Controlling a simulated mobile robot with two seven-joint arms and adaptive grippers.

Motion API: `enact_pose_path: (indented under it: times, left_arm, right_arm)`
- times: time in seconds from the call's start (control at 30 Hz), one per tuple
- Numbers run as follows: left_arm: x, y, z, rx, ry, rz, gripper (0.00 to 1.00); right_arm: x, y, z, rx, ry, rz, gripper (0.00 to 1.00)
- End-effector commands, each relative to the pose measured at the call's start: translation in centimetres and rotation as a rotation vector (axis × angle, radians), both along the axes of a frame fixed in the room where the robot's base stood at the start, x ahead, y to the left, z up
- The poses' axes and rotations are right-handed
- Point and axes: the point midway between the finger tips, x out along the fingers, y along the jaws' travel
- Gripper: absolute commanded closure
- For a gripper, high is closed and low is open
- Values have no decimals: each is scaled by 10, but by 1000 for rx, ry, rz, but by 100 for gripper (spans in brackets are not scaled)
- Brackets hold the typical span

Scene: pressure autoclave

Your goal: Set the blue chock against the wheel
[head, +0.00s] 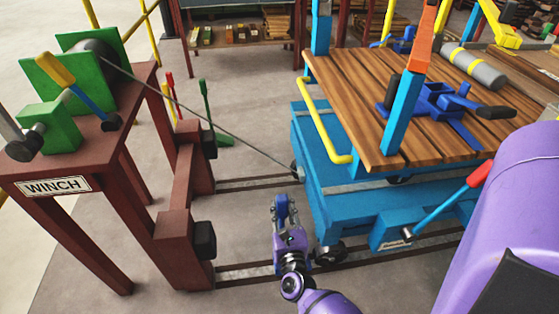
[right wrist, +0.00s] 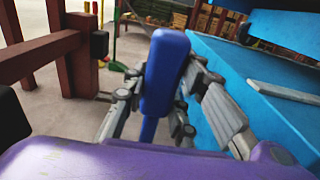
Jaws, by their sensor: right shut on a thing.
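The blue chock (right wrist: 165,72) is held between the fingers of my right gripper (right wrist: 155,110), which is shut on it. In the head view the chock shows as a small blue piece in my right gripper (head: 285,212), above the floor just left of the cart. The blue cart (head: 345,195) stands on rails. Its near front wheel (head: 329,252) is dark and sits to the right of my right gripper, apart from the chock in the picture. My left gripper is not in view.
The red winch frame (head: 130,160) with two black bumpers (head: 205,238) stands left of the rails (head: 240,272). A cable (head: 210,125) runs from the winch drum to the cart. A yellow handle (head: 325,120) and a red-tipped lever (head: 480,173) stick out of the cart.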

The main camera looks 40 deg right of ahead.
Motion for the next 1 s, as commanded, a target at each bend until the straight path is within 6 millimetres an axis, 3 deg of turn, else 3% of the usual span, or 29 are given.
enact_pose_path:
  times: [0.17, 0.4, 0.83, 0.87, 1.0]
  left_arm:
    - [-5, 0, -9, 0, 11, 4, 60]
    - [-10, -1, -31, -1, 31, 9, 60]
    - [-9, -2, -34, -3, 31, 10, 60]
    - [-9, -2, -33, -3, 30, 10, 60]
    - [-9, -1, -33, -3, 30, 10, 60]
  right_arm:
    - [8, -3, -7, -5, -5, -1, 100]
    - [9, -4, -39, -5, -2, 0, 100]
    - [9, -4, -42, -5, -5, -1, 100]
    - [8, -4, -43, 0, 0, 0, 71]
    - [8, -4, -43, 0, 0, 0, 56]
